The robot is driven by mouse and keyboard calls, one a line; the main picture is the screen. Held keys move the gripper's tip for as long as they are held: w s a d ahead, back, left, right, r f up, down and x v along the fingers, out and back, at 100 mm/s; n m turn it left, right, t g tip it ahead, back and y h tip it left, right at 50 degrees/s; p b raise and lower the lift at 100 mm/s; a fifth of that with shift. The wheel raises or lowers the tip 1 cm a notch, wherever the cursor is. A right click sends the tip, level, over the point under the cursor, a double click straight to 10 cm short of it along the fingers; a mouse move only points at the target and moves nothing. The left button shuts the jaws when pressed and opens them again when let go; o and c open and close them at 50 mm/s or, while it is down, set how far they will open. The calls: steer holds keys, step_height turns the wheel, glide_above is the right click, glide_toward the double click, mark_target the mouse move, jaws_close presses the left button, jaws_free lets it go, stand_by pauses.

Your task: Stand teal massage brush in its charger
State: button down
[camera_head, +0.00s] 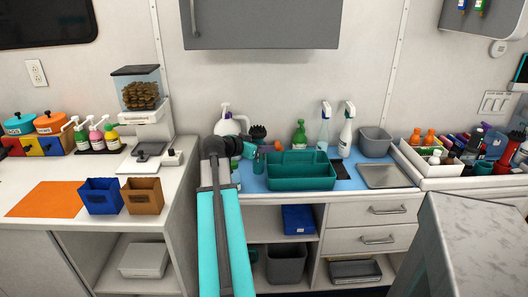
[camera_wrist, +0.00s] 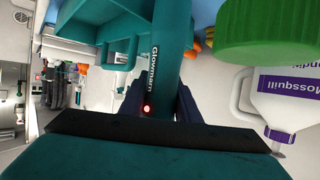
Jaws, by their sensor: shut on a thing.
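The teal massage brush (camera_wrist: 156,55), its handle lettered "Glowmarn" and with a small red light, stands out between the dark fingers of my gripper (camera_wrist: 160,106) in the wrist view. The gripper is shut on this handle. In the head view my gripper (camera_head: 240,149) is over the left end of the blue worktop, beside the teal caddy. A dark bristly head (camera_head: 258,132) shows just behind it. A small teal upright thing (camera_head: 258,163) stands left of the caddy. I cannot tell whether it is the charger; the brush's lower end is not clearly seen.
The teal caddy (camera_head: 300,183) is close on the right. Spray bottles (camera_head: 346,132) and a green bottle (camera_head: 300,134) stand behind it. A white bottle with a purple label (camera_wrist: 287,92) and a large green cap (camera_wrist: 264,30) are near in the wrist view. A grey tray (camera_head: 385,177) lies farther right.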

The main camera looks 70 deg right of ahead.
steer(key=d, duration=0.1)
steer(key=w+d, duration=0.1)
steer(key=d, duration=0.1)
steer(key=shift+f, duration=0.1)
steer(key=shift+a, duration=0.1)
steer(key=shift+f+p, duration=0.4)
steer(key=shift+f, duration=1.35)
steer(key=shift+f, duration=0.15)
steer(key=c, duration=1.3)
jaws_free()
steer(key=shift+c, duration=0.2)
steer(key=b+v, duration=0.1)
steer(key=v, duration=1.1)
